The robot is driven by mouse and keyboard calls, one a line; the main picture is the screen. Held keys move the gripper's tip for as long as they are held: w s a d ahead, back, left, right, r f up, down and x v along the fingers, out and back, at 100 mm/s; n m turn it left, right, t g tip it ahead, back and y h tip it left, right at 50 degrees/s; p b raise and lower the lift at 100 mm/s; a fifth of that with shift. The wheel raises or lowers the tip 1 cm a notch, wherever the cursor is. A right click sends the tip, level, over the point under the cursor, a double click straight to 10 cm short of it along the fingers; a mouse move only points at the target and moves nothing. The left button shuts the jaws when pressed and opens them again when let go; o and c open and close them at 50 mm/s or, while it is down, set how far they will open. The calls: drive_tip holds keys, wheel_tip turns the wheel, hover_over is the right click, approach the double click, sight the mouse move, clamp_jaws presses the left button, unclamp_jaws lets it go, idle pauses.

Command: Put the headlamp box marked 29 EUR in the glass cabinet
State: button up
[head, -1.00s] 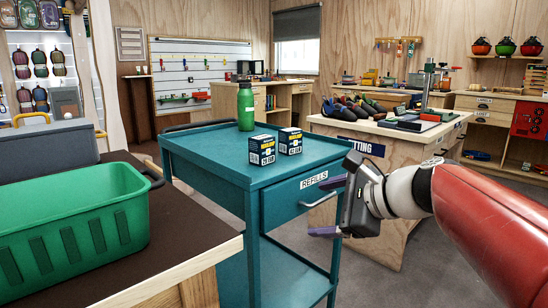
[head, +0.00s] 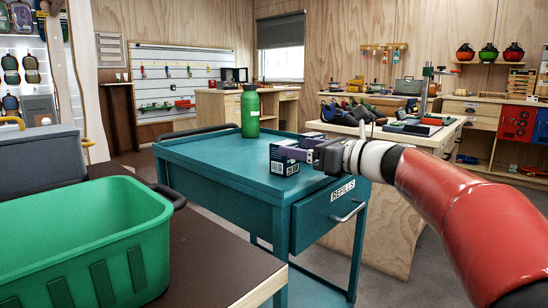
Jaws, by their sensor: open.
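A dark blue headlamp box (head: 283,166) stands on the teal cart (head: 215,165), near the drawer side. Its price is too small to read surely. I cannot clearly make out a glass cabinet.
A green bottle (head: 250,112) stands at the cart's far side. A green bin (head: 90,240) and a grey case (head: 40,158) are on the brown-topped counter at left. A wooden table (head: 390,133) with climbing gear stands behind my arm. The cart's left half is clear.

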sight(279, 143)
drive_tip(key=x, duration=0.7)
drive_tip(key=shift+d, duration=0.1)
drive_tip(key=c, duration=1.2)
